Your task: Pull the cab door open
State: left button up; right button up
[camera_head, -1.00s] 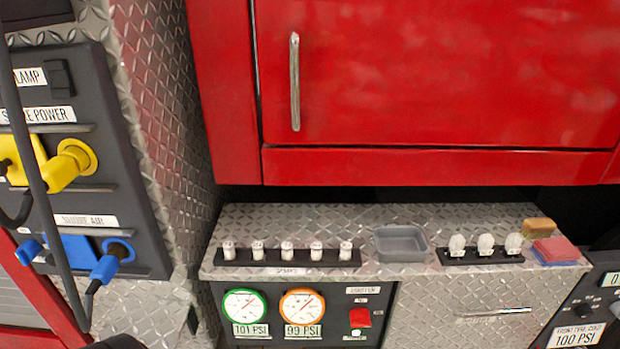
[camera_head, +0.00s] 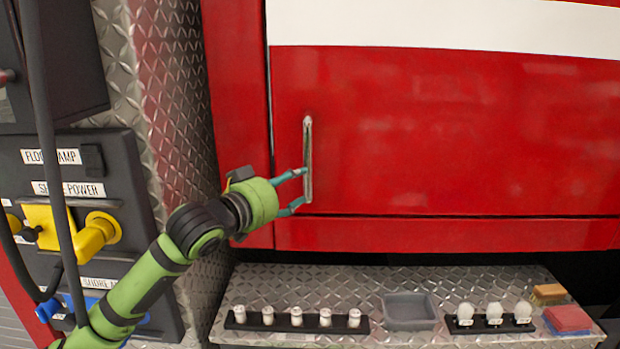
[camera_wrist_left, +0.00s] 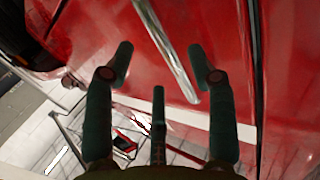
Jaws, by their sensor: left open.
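The red cab door (camera_head: 440,140) with a white band fills the upper right of the head view and looks closed. Its upright metal handle (camera_head: 308,150) is near the door's left edge. My left gripper (camera_head: 298,190) is open at the lower part of the handle, coming from the left. In the left wrist view the handle (camera_wrist_left: 168,50) runs diagonally between the spread fingertips of my left gripper (camera_wrist_left: 160,65). I cannot tell whether the fingers touch it. The red door (camera_wrist_left: 230,40) lies behind. My right gripper is not in view.
Below the door a diamond-plate ledge (camera_head: 300,277) carries a row of white knobs (camera_head: 297,317), a grey tray (camera_head: 409,310), several bulbs (camera_head: 494,313) and sponges (camera_head: 567,320). A panel with yellow plugs (camera_head: 95,236) and hanging cables stands at left.

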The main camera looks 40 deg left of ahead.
aim_at(308, 159)
pick_arm(q)
jog(key=shift+t, duration=0.5)
jog(key=r, duration=0.4)
jog(key=shift+w, duration=0.25)
jog(key=w+p, duration=0.2)
jog(key=w, duration=0.1)
jog(key=w+p, duration=0.1)
jog(key=w, duration=0.1)
jog(key=shift+a, duration=0.4)
jog(key=shift+w+f, duration=0.15)
jog(key=shift+w, duration=0.55)
grip_shut()
